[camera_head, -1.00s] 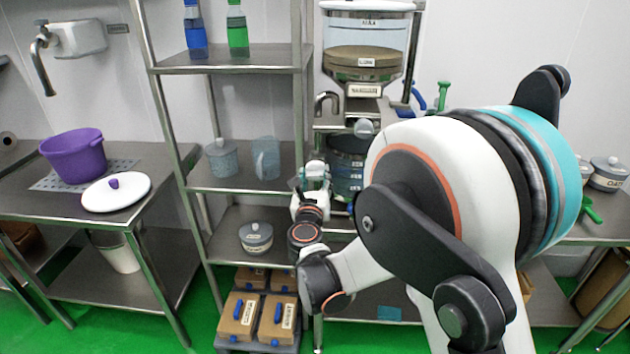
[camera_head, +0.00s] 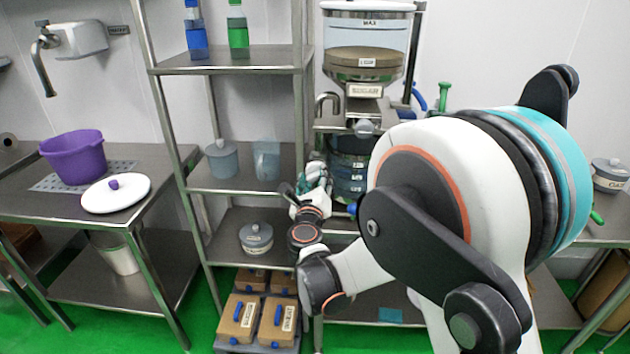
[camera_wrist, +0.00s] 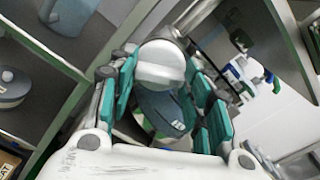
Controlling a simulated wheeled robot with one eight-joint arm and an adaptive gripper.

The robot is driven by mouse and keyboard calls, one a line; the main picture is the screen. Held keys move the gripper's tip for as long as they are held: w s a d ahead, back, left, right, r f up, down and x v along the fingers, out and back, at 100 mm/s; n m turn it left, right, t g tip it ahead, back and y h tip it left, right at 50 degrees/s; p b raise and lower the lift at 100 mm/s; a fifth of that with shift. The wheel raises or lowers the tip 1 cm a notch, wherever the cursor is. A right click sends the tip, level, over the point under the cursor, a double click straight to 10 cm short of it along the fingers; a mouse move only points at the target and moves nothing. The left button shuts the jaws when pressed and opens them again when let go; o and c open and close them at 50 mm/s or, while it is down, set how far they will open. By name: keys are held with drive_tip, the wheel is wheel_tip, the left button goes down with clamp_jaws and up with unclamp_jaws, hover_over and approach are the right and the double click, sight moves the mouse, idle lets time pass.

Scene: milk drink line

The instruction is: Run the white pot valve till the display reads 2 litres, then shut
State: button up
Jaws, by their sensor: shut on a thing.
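My gripper (camera_head: 315,182) is in front of the middle rack, to the left of a clear blue-grey vessel (camera_head: 349,178) with dark labels. In the wrist view my gripper's teal fingers (camera_wrist: 165,95) are closed around a pale, rounded white handle (camera_wrist: 160,64). Whether this handle is the white pot's valve is not clear, as my fingers cover part of it. A dark vessel with a label (camera_wrist: 165,110) shows just beyond it between the fingers. No readable litre display shows in either view.
A clear dispenser (camera_head: 366,40) labelled SUGAR stands above the vessel. A shelf rack (camera_head: 235,62) with bottles and jugs stands left of my gripper. A purple pot (camera_head: 73,157) and a white lid (camera_head: 116,192) rest on the left table. Boxes (camera_head: 240,318) sit low.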

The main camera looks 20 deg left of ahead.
drive_tip(key=o, duration=1.1)
drive_tip(key=shift+c, duration=0.2)
drive_tip(key=shift+s, duration=0.1)
drive_tip(key=v, duration=1.1)
drive_tip(key=shift+s, duration=0.4)
drive_tip(key=shift+f, duration=0.1)
